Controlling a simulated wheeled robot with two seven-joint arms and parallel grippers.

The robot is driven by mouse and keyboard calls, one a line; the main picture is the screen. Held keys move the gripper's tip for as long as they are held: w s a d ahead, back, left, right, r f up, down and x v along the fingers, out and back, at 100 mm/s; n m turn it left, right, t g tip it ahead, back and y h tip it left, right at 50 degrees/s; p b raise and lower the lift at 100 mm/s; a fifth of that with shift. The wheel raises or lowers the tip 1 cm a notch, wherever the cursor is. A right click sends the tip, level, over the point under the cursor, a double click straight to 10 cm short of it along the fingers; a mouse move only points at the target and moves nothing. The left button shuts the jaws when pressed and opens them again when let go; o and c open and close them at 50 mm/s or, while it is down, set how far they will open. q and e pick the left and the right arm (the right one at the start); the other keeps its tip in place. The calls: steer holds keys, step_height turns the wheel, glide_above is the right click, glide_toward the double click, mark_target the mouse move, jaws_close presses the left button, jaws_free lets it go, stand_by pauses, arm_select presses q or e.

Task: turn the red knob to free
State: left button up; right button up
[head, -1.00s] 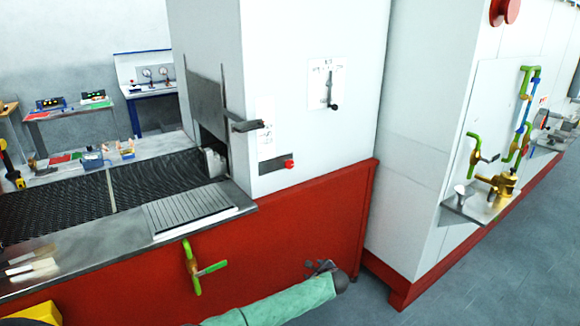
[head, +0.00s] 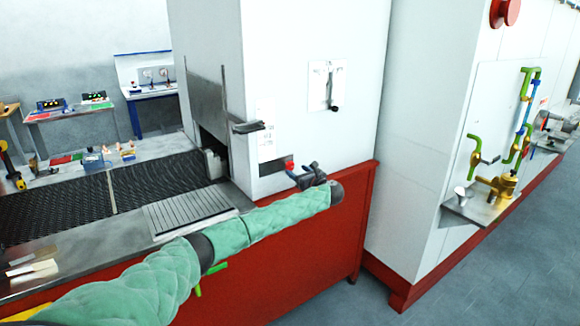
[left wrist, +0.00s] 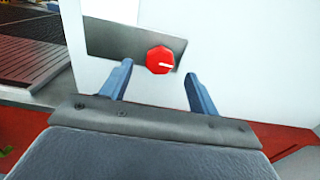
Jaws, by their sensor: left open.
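The red knob (left wrist: 159,60) sits on a dark grey plate (left wrist: 112,40) on the white machine wall. A white pointer line on the knob points to the right in the left wrist view. In the head view the knob (head: 289,164) shows small, just left of my left gripper (head: 304,172). My left gripper (left wrist: 158,88) is open and empty in the left wrist view. Its two fingers lie below and to either side of the knob, apart from it in the picture. Any lettering around the knob is too small to read. My right gripper is not in view.
A black lever on a white panel (head: 327,85) is above the knob. A dark bracket (head: 248,127) juts out to the left. The mesh belt (head: 150,180) and a ribbed metal plate (head: 190,210) lie left. The red base (head: 300,240) runs below.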

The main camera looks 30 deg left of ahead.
mark_target(291, 167)
arm_select(q)
steer(key=p+x, duration=0.1)
steer(key=x, duration=0.3)
steer(key=shift+w+a+r, duration=0.1)
steer(key=shift+w+a, duration=0.1)
steer(key=shift+a, duration=0.1)
steer(key=shift+w+a+p, duration=0.25)
steer(key=shift+a+p, duration=0.15)
steer(key=shift+a, duration=0.2)
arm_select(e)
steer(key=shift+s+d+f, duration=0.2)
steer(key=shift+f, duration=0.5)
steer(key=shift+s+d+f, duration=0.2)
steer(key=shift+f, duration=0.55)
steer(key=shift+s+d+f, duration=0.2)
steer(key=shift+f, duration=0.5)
arm_select(q)
steer(key=c, duration=1)
